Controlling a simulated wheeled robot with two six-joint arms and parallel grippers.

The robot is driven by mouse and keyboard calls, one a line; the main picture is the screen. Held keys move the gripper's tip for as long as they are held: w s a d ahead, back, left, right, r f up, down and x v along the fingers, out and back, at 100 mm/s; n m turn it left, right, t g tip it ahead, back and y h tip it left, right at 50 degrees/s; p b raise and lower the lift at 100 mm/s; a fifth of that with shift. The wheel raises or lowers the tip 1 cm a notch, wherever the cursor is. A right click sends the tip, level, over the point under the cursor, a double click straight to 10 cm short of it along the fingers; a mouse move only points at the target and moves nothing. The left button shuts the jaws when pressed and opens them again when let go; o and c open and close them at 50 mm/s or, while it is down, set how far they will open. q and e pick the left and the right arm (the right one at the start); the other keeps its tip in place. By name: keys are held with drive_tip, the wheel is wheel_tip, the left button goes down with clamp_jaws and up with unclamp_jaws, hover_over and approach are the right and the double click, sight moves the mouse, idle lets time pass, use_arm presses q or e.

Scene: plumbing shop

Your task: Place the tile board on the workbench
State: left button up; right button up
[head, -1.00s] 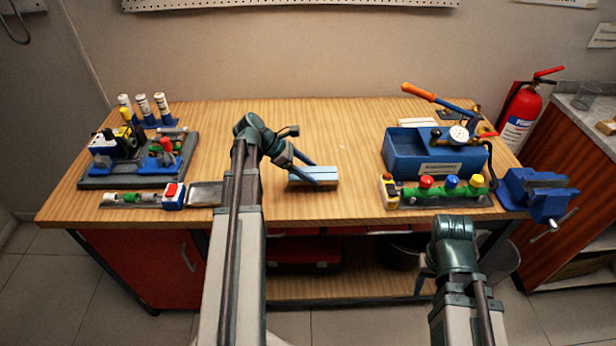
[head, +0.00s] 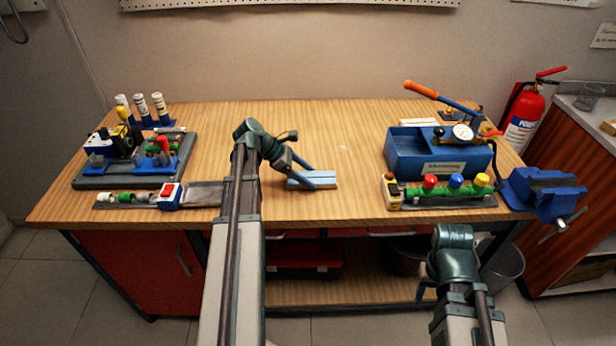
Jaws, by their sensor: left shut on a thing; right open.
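The tile board (head: 327,183) is a small light-blue board with a pale line across it, at the front middle of the wooden workbench (head: 350,130). My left gripper (head: 306,176) is shut on the board, its blue fingers lying across it. The board looks level and low at the bench top; I cannot tell whether it fully touches the wood. My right gripper (head: 424,286) is open and low in front of the bench, mostly hidden behind its own wrist.
A valve manifold (head: 450,190) and a blue test-pump box (head: 437,155) stand to the right, with a blue vise (head: 545,195) at the corner. A fitting rack (head: 130,165) and a pipe assembly (head: 145,197) are on the left. The bench middle behind the board is clear.

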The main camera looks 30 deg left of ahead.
use_arm(q)
drive_tip(key=o, duration=1.5)
drive_tip(key=shift+f, duration=0.1)
drive_tip(key=p+v, duration=0.8)
drive_tip(key=v, duration=0.4)
drive_tip(key=shift+p, duration=0.4)
